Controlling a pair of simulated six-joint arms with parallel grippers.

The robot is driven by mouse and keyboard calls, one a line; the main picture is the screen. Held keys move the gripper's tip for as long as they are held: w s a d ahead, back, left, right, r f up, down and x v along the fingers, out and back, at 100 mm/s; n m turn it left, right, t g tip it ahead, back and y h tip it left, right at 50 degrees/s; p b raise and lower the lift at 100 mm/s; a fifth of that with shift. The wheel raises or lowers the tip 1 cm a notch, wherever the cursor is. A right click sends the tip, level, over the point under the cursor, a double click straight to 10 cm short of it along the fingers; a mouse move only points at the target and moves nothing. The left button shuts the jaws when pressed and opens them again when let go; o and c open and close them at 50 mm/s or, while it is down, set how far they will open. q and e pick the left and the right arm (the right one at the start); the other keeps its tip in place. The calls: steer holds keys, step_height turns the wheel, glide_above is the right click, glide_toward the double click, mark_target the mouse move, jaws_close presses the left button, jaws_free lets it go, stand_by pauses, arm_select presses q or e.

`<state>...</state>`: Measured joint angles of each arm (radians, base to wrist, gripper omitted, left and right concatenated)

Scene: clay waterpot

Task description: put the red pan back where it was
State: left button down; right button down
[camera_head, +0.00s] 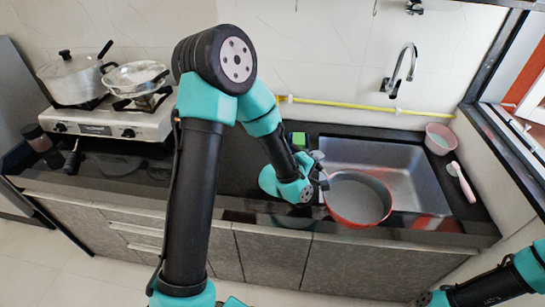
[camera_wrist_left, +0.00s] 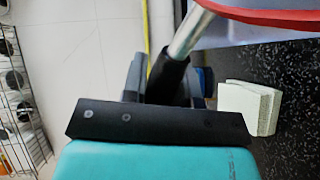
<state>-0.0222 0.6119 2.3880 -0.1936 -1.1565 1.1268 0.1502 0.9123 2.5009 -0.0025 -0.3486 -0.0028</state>
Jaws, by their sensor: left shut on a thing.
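The red pan (camera_head: 358,200), with a grey inside and a red rim, is over the front left part of the sink (camera_head: 425,182) in the head view. I cannot tell whether it touches the sink edge. My left gripper (camera_head: 320,178) is at the pan's left side, shut on its handle. In the left wrist view, the fingers of my left gripper (camera_wrist_left: 165,78) close around the black grip of the handle. Its metal shaft (camera_wrist_left: 190,32) leads to the red pan rim (camera_wrist_left: 275,18). My right gripper is not seen; only part of my right arm shows at lower right.
A stove (camera_head: 110,122) at the left bears a lidded pot (camera_head: 72,78) and a silver pan (camera_head: 135,76). A faucet (camera_head: 402,68) stands behind the sink. A pink bowl (camera_head: 440,138) and a pink-white brush (camera_head: 461,182) lie right. A green item (camera_head: 298,139) stands behind my left gripper.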

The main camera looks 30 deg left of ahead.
arm_select(q)
steer(key=s+a+f+n+y, duration=0.1)
steer(key=s+a+n+y, duration=0.1)
steer(key=a, duration=1)
steer(key=s+a+f+n+y, duration=0.2)
steer(key=s+a+y, duration=0.3)
steer(key=a, duration=0.8)
steer(key=s+a+f+n+y, duration=0.2)
steer(key=s+a+n+y, duration=0.1)
steer(key=a, duration=1)
steer(key=shift+s+n+g+y, duration=0.3)
steer(key=shift+s+n, duration=0.1)
steer(key=shift+s, duration=0.15)
steer(key=shift+a, duration=0.15)
steer(key=w+a, duration=0.3)
steer(key=a, duration=0.1)
steer(key=w+a+f, duration=0.1)
steer(key=w+a, duration=0.5)
steer(key=a, duration=0.1)
steer(key=shift+w+a+f, duration=0.2)
steer(key=shift+w+a, duration=0.1)
steer(key=shift+a, duration=0.05)
